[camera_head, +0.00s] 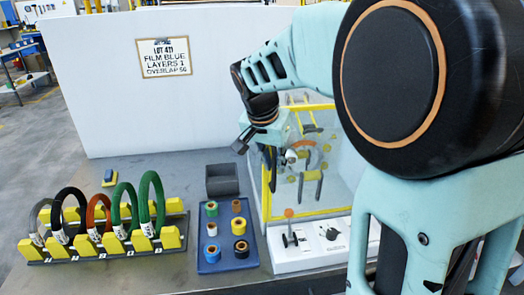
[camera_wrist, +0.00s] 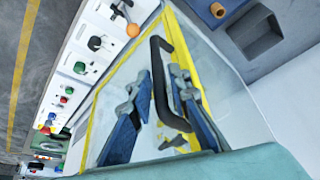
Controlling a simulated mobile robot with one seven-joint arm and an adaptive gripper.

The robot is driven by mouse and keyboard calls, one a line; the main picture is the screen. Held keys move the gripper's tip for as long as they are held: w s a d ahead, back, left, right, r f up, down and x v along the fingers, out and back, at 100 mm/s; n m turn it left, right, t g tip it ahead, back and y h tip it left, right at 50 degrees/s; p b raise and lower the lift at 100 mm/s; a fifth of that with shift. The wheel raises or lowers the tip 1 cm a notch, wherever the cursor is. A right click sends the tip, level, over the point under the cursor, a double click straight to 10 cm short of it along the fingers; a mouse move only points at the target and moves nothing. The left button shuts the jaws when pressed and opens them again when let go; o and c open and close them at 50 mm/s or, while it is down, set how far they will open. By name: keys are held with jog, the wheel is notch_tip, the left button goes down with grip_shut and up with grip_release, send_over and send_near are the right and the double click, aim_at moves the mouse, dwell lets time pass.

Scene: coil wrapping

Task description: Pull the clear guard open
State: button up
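The clear guard (camera_head: 335,190) is a see-through panel in a yellow frame on the machine right of centre; it looks closed. In the wrist view the guard (camera_wrist: 110,98) fills the middle, with its yellow frame around it. A black bar handle (camera_wrist: 160,62) stands along one side of the frame. My gripper (camera_wrist: 160,77) is open, its two blue-grey fingers on either side of the handle. I cannot tell whether they touch it. In the head view my gripper (camera_head: 256,148) is at the guard's left edge, partly hidden by my arm.
A blue tray (camera_head: 203,262) with several tape rolls and a dark grey bin (camera_head: 222,180) stand left of the machine. A rack (camera_head: 65,252) holds several coils farther left. An orange-knobbed lever (camera_head: 289,226) is on the white front panel. A white wall with a sign (camera_head: 164,57) stands behind.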

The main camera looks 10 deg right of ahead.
jog(key=shift+c, duration=0.4)
grip_shut()
jog(key=shift+d, duration=0.1)
jog(key=d+p, duration=0.3)
jog(key=d, duration=3.2)
jog(key=shift+d, duration=0.2)
jog(key=shift+o, duration=0.4)
grip_release()
jog(key=shift+a, duration=0.1)
jog(key=v, duration=1.2)
